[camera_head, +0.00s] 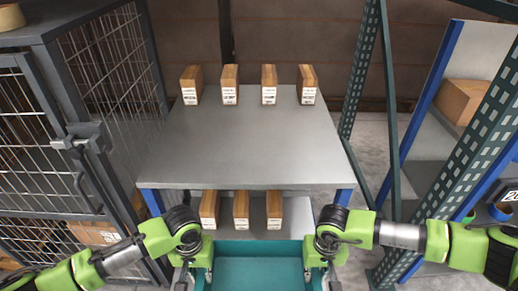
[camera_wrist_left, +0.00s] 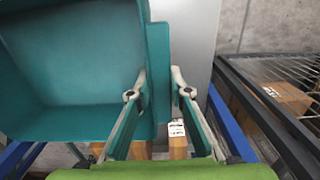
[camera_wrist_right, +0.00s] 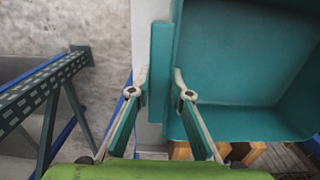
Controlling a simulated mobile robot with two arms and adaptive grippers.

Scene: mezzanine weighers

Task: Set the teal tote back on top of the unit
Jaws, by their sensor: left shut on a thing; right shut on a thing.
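The teal tote (camera_head: 258,272) is at the bottom middle of the head view, in front of the unit; its near part is cut off. The unit has a grey top (camera_head: 245,145) and blue posts. My left gripper (camera_head: 193,272) is shut on the tote's left side, and the left wrist view shows the tote's rim (camera_wrist_left: 159,65) between its fingers. My right gripper (camera_head: 320,270) is shut on the right side, with the rim (camera_wrist_right: 159,70) between its fingers. The visible inside of the tote (camera_wrist_right: 240,60) looks empty.
Several small brown boxes (camera_head: 229,86) stand in a row along the back of the top. The top's front and middle are bare. Three boxes (camera_head: 241,209) stand on the lower shelf. A mesh cage (camera_head: 100,60) stands left, and a green rack post (camera_head: 360,70) stands right.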

